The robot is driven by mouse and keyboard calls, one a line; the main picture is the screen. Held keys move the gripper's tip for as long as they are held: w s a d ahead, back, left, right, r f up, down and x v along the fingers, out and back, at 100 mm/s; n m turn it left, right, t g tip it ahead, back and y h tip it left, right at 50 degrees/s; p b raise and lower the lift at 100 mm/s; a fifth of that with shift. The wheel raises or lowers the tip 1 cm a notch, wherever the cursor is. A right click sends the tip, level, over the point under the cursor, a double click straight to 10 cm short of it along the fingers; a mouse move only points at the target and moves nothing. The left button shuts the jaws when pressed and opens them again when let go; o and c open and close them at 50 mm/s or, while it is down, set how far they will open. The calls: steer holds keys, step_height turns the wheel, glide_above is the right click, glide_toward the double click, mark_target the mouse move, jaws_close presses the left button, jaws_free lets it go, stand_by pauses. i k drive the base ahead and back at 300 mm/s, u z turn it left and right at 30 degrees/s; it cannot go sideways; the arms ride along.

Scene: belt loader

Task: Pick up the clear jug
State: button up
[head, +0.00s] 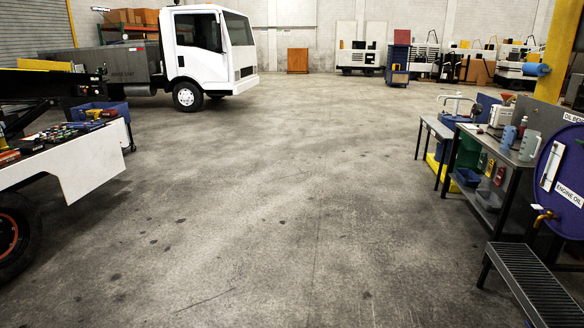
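A pale, see-through-looking jug (530,144) stands upright at the near end of the dark workbench (492,137) on the right of the head view. It appears to be the clear jug, though it is small here and its handle is hard to make out. A blue bottle or can (508,137) stands just left of it, with another small container by it. The blue engine oil drum (561,180) is close on its right. My gripper is not in view, so whether it is open or shut does not show.
A metal grated step or stand (537,284) is at the lower right, before the drum. A smaller table (437,129) adjoins the bench. A white vehicle with tools on top (77,165) is at the left. A white truck (211,50) stands behind. The middle floor is clear.

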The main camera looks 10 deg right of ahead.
mark_target(532, 140)
steer(key=z, duration=0.3)
steer(key=i, duration=0.8)
steer(key=z, duration=0.6)
steer(key=i, duration=0.8)
steer(key=z, duration=0.6)
steer(key=i, duration=0.85)
steer(key=z, duration=0.55)
steer(key=i, duration=0.95)
steer(key=z, duration=0.25)
steer(key=k, duration=0.65)
steer(key=u, duration=0.1)
